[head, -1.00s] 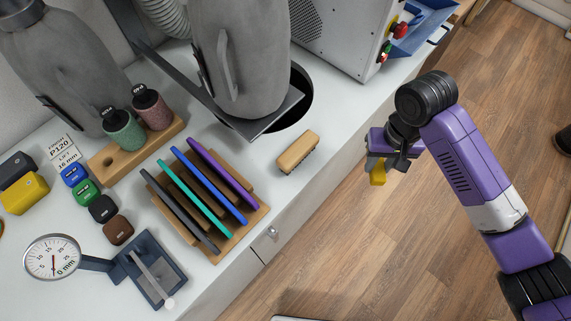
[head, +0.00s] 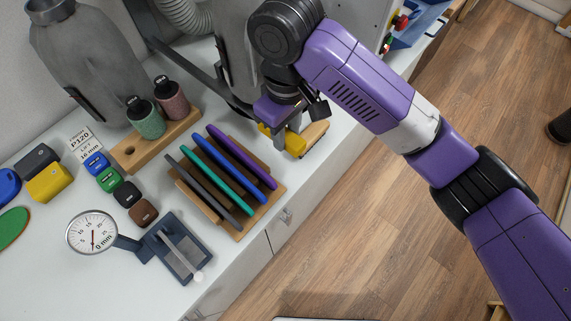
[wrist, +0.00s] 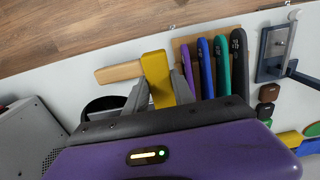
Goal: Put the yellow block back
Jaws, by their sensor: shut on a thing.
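My gripper (head: 279,136) is shut on a yellow block (head: 295,144) and holds it near the right end of the rack, beside a wooden brush (head: 315,134). In the wrist view the block (wrist: 157,76) stands out between the grey fingers (wrist: 158,97) and overlaps the brush (wrist: 118,72). I cannot tell whether they touch. Another yellow block (head: 50,183) lies on the worktop at the left, beside a dark grey block (head: 36,160) and a blue block (head: 7,186).
A wooden rack (head: 240,234) holds several coloured insoles. Small coloured blocks (head: 108,180), a dial gauge (head: 92,232) and a holder with bottles (head: 155,146) stand left of it. A grey machine (head: 370,25) stands behind. The worktop's front edge is close to the brush.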

